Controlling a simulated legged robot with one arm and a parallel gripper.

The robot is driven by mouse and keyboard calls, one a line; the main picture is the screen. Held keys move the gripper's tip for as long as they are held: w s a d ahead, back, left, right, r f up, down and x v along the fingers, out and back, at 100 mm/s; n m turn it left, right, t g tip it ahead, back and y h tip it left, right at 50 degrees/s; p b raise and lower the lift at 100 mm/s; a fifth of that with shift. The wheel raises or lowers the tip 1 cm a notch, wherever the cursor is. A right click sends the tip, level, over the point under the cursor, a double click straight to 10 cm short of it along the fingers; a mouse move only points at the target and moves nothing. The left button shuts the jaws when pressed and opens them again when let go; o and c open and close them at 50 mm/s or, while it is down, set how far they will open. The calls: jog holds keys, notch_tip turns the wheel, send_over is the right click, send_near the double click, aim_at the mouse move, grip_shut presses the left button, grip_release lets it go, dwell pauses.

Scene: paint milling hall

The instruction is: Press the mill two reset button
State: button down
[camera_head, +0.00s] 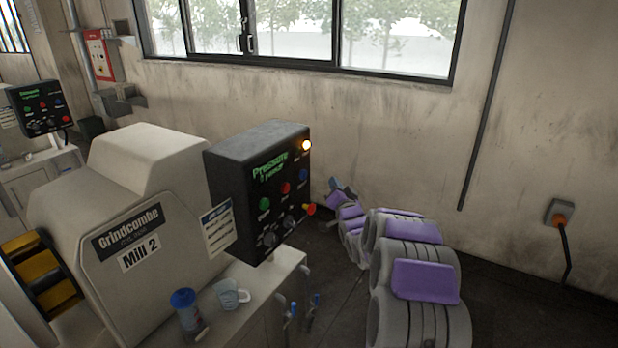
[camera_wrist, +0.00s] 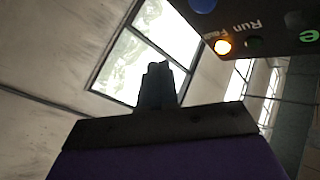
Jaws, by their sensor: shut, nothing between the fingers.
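Mill 2 (camera_head: 150,225) is a beige machine labelled "Grindcombe Mill 2". Its black control panel (camera_head: 235,190) carries a green button (camera_head: 264,204), a red button (camera_head: 285,188) and a blue button (camera_head: 303,174). Their small labels are unreadable, so I cannot read which is reset. An amber lamp (camera_head: 306,145) glows; in the wrist view this lamp (camera_wrist: 222,46) is marked "Fault", beside a dark "Run" lamp (camera_wrist: 254,43). The blue button (camera_wrist: 203,4) is at the top edge there. My gripper (camera_wrist: 157,68) is shut and empty, apart from the panel, to its right in the head view.
A red-and-yellow knob (camera_head: 310,210) sticks out low on the panel. Another mill panel (camera_head: 40,107) is at far left. A wall socket (camera_head: 560,213) with a cable is at right.

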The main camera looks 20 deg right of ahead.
aim_at(304, 174)
jog(key=w+a, duration=0.4)
jog(key=a, duration=0.1)
jog(key=shift+w+r, duration=0.15)
jog(key=shift+w, duration=0.1)
dwell(1.2)
jog(key=shift+d, duration=0.25)
jog(key=shift+a, duration=0.15)
jog(key=shift+w+a+r, duration=0.15)
jog(key=shift+w+a, duration=0.15)
jog(key=shift+a, duration=0.2)
